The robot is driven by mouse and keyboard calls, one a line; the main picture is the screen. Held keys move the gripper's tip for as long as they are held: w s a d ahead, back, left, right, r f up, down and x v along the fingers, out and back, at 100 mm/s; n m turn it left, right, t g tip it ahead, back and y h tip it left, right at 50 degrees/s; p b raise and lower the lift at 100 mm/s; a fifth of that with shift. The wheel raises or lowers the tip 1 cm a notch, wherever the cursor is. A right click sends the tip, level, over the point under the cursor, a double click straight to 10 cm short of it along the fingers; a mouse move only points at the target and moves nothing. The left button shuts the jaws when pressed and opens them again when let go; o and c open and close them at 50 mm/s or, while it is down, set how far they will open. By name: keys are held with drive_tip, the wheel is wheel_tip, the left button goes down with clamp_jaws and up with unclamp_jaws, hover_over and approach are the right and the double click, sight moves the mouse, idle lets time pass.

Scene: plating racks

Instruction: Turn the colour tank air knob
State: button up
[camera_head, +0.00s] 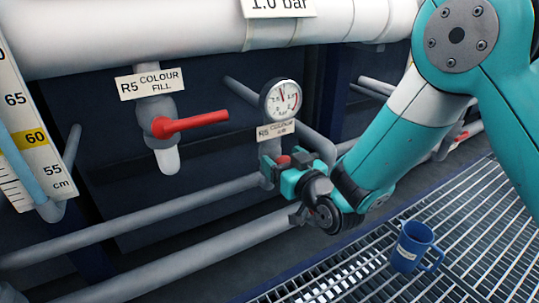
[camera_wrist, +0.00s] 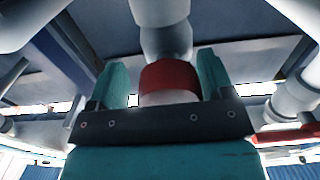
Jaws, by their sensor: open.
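The red colour tank air knob (camera_wrist: 168,77) sits below a grey pipe fitting in the wrist view. In the head view only a bit of the knob (camera_head: 284,160) shows behind my gripper, under the round gauge (camera_head: 282,99) and the "R5 COLOUR AIR" label (camera_head: 277,131). My gripper (camera_head: 283,170) is at the knob. In the wrist view its two teal fingers (camera_wrist: 160,84) stand on either side of the knob, with a gap visible at least on the right. Whether either finger touches it is unclear.
A red lever (camera_head: 200,123) under the "R5 COLOUR FILL" label (camera_head: 151,84) is to the left. A level scale (camera_head: 35,150) stands at far left. Grey pipes (camera_head: 120,225) run below. A blue mug (camera_head: 413,247) stands on the grating (camera_head: 480,225) at lower right.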

drive_tip(key=shift+s+a, duration=0.15)
drive_tip(key=shift+a, duration=0.2)
drive_tip(key=shift+a, duration=0.1)
drive_tip(key=c, duration=0.9)
drive_tip(key=m, duration=0.2)
drive_tip(key=shift+m, duration=0.4)
drive_tip(key=o, duration=0.9)
